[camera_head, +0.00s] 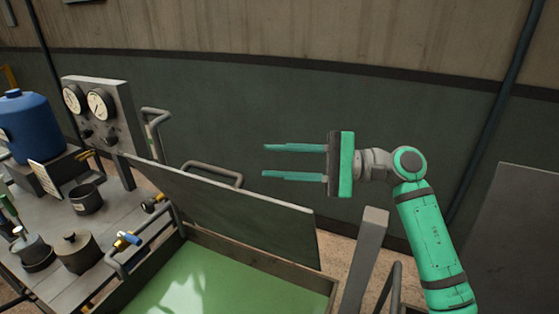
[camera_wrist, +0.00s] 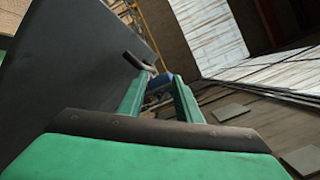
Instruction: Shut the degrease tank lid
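The degrease tank (camera_head: 262,258) is at the bottom centre of the head view, with green liquid inside. Its dark flat lid (camera_head: 235,212) stands raised along the tank's far side, so the tank is open. A grey bar handle (camera_head: 212,167) shows just behind the lid's top edge. My gripper (camera_head: 264,160) points left in the head view, above and beyond the lid's top edge. Its two fingers are spread and empty, and no contact with the lid shows. In the wrist view, the gripper (camera_wrist: 157,88) has a gap between its fingers.
A bench with a gauge panel (camera_head: 103,115), a blue canister (camera_head: 34,125) and dark pots stands at the left. Pipe rails (camera_head: 140,238) with a blue valve edge the tank's left side. A grey post (camera_head: 362,262) stands at the tank's right. A dark green wall is behind.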

